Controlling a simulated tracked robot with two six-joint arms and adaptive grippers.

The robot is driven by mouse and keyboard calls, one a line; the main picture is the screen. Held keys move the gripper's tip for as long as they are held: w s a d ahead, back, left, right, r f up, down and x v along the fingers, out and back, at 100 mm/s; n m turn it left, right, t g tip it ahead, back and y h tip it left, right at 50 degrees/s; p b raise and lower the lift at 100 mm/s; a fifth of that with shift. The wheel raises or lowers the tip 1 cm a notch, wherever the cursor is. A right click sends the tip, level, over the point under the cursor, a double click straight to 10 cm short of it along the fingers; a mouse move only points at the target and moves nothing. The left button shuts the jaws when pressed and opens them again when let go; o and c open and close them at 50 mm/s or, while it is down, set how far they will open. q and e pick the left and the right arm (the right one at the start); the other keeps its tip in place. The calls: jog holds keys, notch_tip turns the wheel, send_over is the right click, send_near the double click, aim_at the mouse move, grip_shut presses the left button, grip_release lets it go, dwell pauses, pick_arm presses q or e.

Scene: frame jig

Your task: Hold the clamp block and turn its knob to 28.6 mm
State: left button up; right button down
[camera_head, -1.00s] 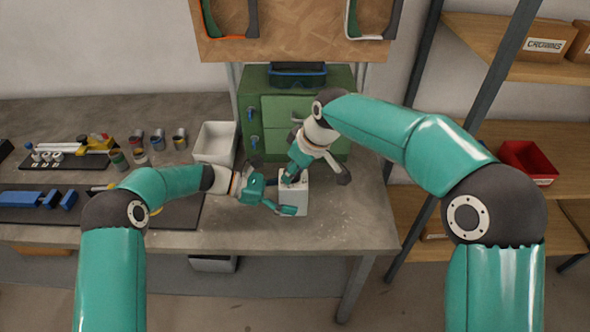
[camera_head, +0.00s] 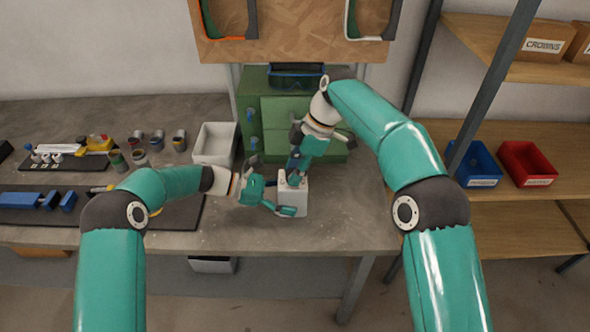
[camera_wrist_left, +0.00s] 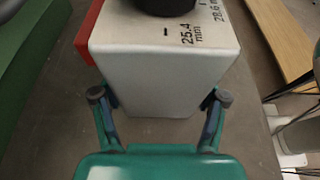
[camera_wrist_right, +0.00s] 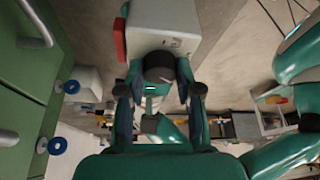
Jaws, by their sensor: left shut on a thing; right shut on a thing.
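The clamp block (camera_head: 294,203) is a white block upright on the grey bench. In the left wrist view its white face (camera_wrist_left: 165,75) sits between my left fingers, with "25.4 mm" and part of "28.6 mm" printed on top. My left gripper (camera_wrist_left: 160,95) is shut on the block's sides. The dark round knob (camera_wrist_left: 165,5) on top is cut off by that view's edge. My right gripper (camera_wrist_right: 160,89) comes from above and is shut on the knob (camera_wrist_right: 158,66). The knob's pointer is not visible, so its setting cannot be read.
A green drawer cabinet (camera_head: 306,110) stands close behind the block, with a white bin (camera_head: 214,143) at its left. Paint pots and dark trays lie on the left of the bench. Blue (camera_head: 478,165) and red (camera_head: 527,163) bins sit on the right shelf.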

jog(key=shift+w+n+g, duration=0.2)
jog(key=shift+n+g, duration=0.2)
jog(key=shift+n, duration=0.8)
jog(key=shift+d, duration=0.1)
jog(key=c, duration=0.8)
grip_release()
jog(key=shift+s, duration=0.1)
